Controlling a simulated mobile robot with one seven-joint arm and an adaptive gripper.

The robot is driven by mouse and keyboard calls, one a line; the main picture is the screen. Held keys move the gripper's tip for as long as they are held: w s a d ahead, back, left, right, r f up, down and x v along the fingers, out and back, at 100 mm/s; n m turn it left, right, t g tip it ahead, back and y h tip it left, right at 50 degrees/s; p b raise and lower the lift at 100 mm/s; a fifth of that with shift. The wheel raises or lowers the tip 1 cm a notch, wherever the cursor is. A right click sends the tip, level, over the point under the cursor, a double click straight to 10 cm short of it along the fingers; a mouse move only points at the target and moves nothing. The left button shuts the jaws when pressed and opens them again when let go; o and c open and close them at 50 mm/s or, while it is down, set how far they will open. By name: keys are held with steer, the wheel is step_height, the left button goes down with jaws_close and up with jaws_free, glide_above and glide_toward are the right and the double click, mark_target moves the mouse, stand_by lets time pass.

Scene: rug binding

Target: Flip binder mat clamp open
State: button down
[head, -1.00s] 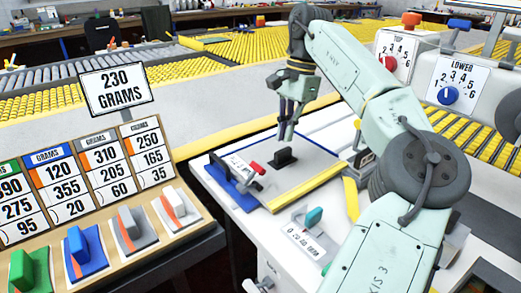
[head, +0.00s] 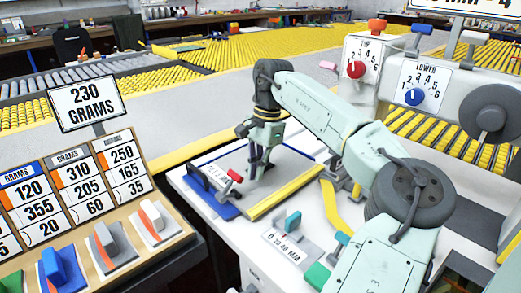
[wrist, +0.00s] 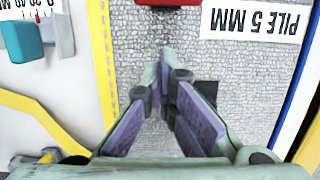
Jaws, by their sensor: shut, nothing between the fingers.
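A light grey woven mat (wrist: 140,30) lies on the white worktop, with a yellow strip along one side and blue along another. A small red part (head: 236,176) on a dark stem stands at the mat's left end, beside the "PILE 5 MM" label (wrist: 255,20); its red edge shows at the top of the wrist view (wrist: 168,3). A dark block (wrist: 207,92) is partly hidden behind my right finger. I cannot tell which of these is the clamp. My gripper (head: 257,170) points down low over the mat, shut and empty; contact with the block is unclear.
A teal-knobbed slider plate (head: 290,228) sits in front, beside a curved yellow strip (head: 332,205). The weight-lever panel (head: 110,250) is at left, and dial housings (head: 420,85) stand at back right.

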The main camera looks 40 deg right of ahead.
mark_target(228, 186)
steer(key=shift+a+f+p, duration=0.1)
steer(key=shift+a+p, duration=0.2)
steer(key=shift+a, duration=0.05)
steer(key=shift+s+a+r+p, duration=0.2)
steer(key=shift+a+r+p, duration=0.2)
steer(key=shift+a+r, duration=0.7)
